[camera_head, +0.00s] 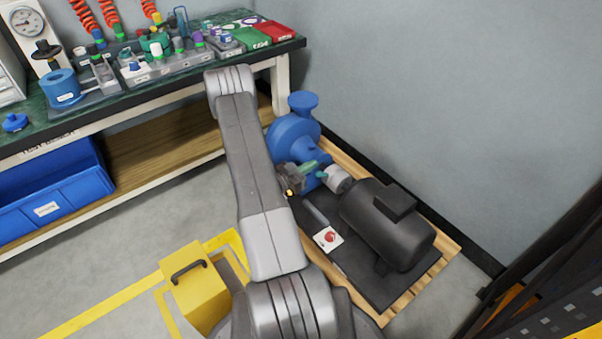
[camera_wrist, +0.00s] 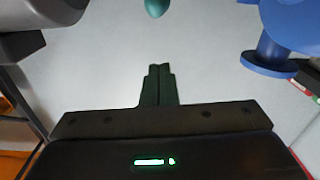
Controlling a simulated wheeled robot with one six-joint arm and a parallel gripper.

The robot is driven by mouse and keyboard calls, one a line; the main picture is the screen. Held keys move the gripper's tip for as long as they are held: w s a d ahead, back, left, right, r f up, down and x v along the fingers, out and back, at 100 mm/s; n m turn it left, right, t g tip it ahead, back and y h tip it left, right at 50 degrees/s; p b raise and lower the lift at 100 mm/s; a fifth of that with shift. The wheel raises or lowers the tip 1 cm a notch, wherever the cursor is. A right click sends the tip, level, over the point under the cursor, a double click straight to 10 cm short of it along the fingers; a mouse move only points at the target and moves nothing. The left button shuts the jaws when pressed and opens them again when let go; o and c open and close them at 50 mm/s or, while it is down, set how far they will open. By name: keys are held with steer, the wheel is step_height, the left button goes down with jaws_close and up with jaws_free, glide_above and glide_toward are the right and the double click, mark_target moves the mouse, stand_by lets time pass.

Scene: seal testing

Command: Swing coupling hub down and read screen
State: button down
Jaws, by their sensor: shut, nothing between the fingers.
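A blue pump (camera_head: 290,140) and a dark motor (camera_head: 385,225) stand on a low pallet by the wall. Between them is a light grey cylindrical hub (camera_head: 337,178), with small teal parts (camera_head: 307,169) beside it. My gripper (camera_head: 297,178) is at the pump's near side, partly behind my arm. In the wrist view my gripper's dark fingers (camera_wrist: 158,84) are together and empty. A rounded teal tip (camera_wrist: 157,8) shows ahead of them, apart from them. Blue pump parts (camera_wrist: 268,56) are at right and a grey part (camera_wrist: 35,20) is at upper left. I cannot make out a readable screen.
A red button on a white plate (camera_head: 328,238) sits on the motor base. A green-topped bench (camera_head: 110,105) with fittings is at upper left, a blue bin (camera_head: 50,200) below it. A yellow box (camera_head: 195,285) stands on the floor. Floor at left is clear.

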mark_target(318, 172)
steer(key=x, duration=0.4)
steer(key=shift+f+b, duration=0.15)
steer(key=shift+b, duration=0.25)
steer(key=shift+s+a+f+b, duration=0.15)
steer(key=shift+f+b, duration=0.15)
steer(key=shift+f, duration=0.3)
steer(key=shift+s+a+f+b, duration=0.15)
steer(key=shift+f+b, duration=0.1)
steer(key=shift+f, duration=0.3)
steer(key=shift+s+a+f, duration=0.15)
steer(key=shift+s+f, duration=0.05)
steer(key=shift+f, duration=0.4)
steer(key=a+f+b, duration=0.1)
steer(key=s+f+b, duration=0.1)
steer(key=f+b, duration=0.1)
steer(key=shift+s+a+b, duration=0.1)
steer(key=shift+a+b, duration=0.2)
steer(key=shift+a, duration=0.1)
steer(key=shift+r, duration=0.1)
